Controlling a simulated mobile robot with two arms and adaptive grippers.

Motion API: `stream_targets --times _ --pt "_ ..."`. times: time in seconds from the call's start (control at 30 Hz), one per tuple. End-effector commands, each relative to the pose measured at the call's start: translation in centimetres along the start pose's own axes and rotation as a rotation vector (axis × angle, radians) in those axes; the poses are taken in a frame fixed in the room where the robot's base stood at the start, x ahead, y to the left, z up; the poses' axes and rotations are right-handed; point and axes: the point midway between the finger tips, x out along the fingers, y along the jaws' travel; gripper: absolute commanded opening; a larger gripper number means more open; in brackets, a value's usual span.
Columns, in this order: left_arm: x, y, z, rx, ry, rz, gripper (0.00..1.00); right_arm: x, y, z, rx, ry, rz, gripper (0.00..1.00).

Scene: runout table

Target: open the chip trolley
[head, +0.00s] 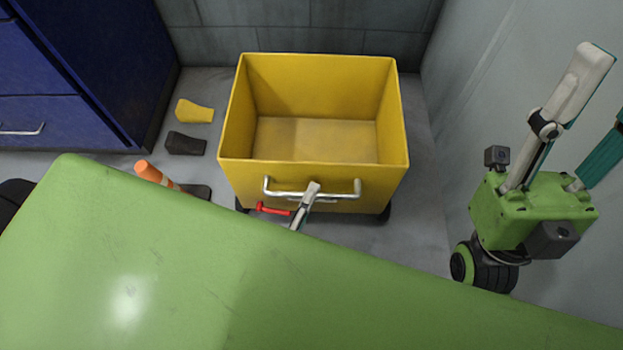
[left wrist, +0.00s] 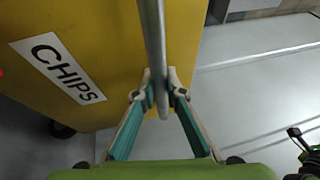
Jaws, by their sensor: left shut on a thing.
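The chip trolley (head: 315,176) is a yellow open-topped bin, empty inside, standing on dark casters. Its silver bar handle (head: 342,193) runs across the front. My left gripper (head: 312,190) is shut on the handle near its middle. In the left wrist view the fingers (left wrist: 162,95) close around the handle bar (left wrist: 153,45), beside the trolley's CHIPS label (left wrist: 60,68). My left arm is hidden behind the large green surface (head: 130,250). My right gripper (head: 604,92) is raised at the right, fingers apart; one finger is cut off by the picture edge.
A red part (head: 272,209) sticks out below the handle. A yellow wedge (head: 194,111), a dark wedge (head: 186,144) and an orange object (head: 154,174) are left of the trolley. A blue cabinet (head: 45,120) stands far left. Grey walls lie behind and right; floor right of the trolley is clear.

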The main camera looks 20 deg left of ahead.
Motion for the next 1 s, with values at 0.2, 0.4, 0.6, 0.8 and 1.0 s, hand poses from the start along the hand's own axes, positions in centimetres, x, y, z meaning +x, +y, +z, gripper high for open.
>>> stream_targets --times 0.2,0.4,0.6,0.8,1.0 --pt "-0.3 0.0 -0.1 0.001 0.000 0.001 0.00 0.0 0.0 0.6 -0.002 -0.025 0.000 0.40" --pt "-0.3 0.0 -0.1 0.000 0.000 0.001 0.00 0.0 0.0 0.6 -0.002 -0.025 0.000 0.40" --pt "-0.3 0.0 -0.1 0.000 -0.001 0.000 0.29 0.0 0.0 0.5 -0.002 -0.024 0.000 0.40" --pt "-0.2 -0.1 -0.1 0.000 -0.001 0.000 0.29 0.0 0.0 0.5 -0.002 -0.024 0.000 0.40" --pt "-1.8 0.0 -0.1 0.001 -0.001 0.003 0.29 0.0 0.0 0.6 -0.001 -0.025 0.000 0.40"
